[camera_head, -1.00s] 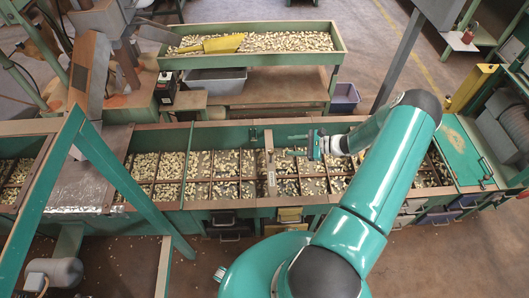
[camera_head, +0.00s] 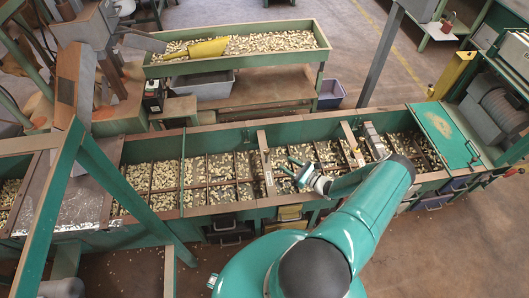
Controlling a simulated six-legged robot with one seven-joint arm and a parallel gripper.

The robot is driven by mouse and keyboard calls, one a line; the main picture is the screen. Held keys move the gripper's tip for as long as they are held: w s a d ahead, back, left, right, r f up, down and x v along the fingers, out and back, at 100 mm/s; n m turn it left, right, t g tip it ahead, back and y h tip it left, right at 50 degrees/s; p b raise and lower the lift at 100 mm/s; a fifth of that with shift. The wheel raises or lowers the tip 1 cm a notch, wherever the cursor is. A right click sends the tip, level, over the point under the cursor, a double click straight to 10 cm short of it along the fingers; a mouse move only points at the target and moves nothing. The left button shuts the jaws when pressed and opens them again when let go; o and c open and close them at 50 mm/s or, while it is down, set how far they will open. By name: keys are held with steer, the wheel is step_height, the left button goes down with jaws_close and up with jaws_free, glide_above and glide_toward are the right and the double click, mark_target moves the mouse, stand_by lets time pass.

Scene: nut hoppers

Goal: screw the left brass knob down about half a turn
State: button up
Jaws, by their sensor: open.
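My gripper (camera_head: 291,168) is at the end of my teal arm, over the sorting trough right of its middle. Its fingers point left, spread apart, with nothing seen between them. A narrow crossbar (camera_head: 263,150) with a pale metal plate (camera_head: 268,178) spans the trough just left of the fingers. A second crossbar (camera_head: 349,140) lies farther right. The brass knobs are too small to make out, so I cannot tell which is the left one. The gripper appears apart from the left crossbar, but its height above the trough is unclear.
The long green trough (camera_head: 220,132) has many compartments of nuts. A raised green tray (camera_head: 235,57) of nuts with a yellow scoop (camera_head: 195,49) stands behind it. A green post (camera_head: 128,187) slants across the left. A green lid (camera_head: 445,135) covers the trough's right end.

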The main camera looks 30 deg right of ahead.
mark_target(266, 152)
steer(key=x, duration=1.2)
steer(key=shift+w, duration=0.1)
steer(key=c, duration=1)
